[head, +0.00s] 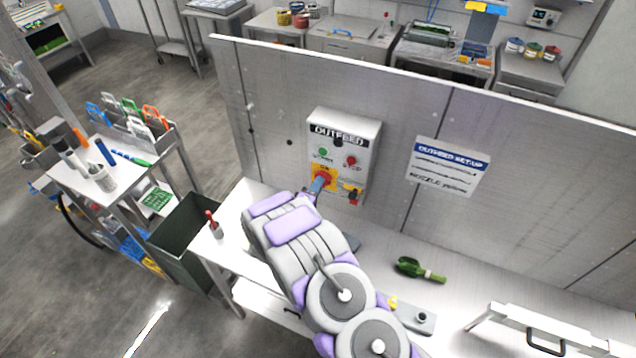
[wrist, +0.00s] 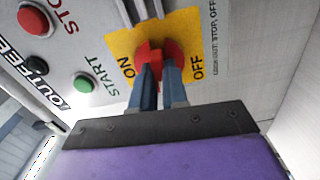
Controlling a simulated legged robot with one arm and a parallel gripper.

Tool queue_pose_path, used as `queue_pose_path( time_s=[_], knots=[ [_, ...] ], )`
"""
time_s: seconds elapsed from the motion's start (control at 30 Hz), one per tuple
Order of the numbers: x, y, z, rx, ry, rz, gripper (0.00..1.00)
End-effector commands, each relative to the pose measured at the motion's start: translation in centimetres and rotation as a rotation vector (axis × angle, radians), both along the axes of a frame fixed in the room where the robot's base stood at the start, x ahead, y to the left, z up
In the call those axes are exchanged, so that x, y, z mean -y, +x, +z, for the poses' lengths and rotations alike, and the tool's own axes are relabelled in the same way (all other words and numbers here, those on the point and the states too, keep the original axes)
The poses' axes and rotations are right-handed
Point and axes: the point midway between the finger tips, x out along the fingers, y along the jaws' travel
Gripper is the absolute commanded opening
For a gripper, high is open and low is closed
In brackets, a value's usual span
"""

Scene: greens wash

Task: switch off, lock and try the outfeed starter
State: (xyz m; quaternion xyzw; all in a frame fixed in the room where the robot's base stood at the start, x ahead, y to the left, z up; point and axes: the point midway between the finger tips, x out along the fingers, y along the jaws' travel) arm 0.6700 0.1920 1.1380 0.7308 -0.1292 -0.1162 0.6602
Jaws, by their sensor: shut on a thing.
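The outfeed starter (head: 343,150) is a pale grey box on the upright panel, labelled OUTFEED. It has a green START button (wrist: 84,84), a red STOP button (wrist: 34,19) and a red rotary handle (wrist: 160,55) on a yellow plate (wrist: 196,30) marked ON and OFF. My gripper (wrist: 165,85) is shut on the red handle with its two blue fingers. In the head view my gripper (head: 318,184) reaches up to the starter's lower left. The handle's exact position is partly hidden by the fingers. A small red and yellow item (head: 351,191) hangs beside the plate.
A sign headed OUTFEED SETUP (head: 447,166) is on the panel to the right. A green tool (head: 418,269) lies on the bench (head: 470,285). A red-handled item (head: 213,224) stands at the bench's left end, near a dark green bin (head: 188,240).

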Motion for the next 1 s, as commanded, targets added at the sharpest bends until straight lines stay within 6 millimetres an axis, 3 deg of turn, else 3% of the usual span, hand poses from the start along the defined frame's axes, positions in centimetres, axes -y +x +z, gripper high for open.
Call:
queue_pose_path(
  time_s=[0.33,0.8,0.83,1.0],
  knots=[
    [-0.37,0.04,-0.11,-0.038,-0.098,0.009,0.0],
    [-0.34,0.02,-0.2,-0.043,-0.109,0.009,0.0],
    [-0.33,0.01,-0.21,-0.043,-0.11,0.008,0.16],
    [-0.21,-0.06,-0.12,-0.041,-0.108,0.005,0.33]
  ],
)
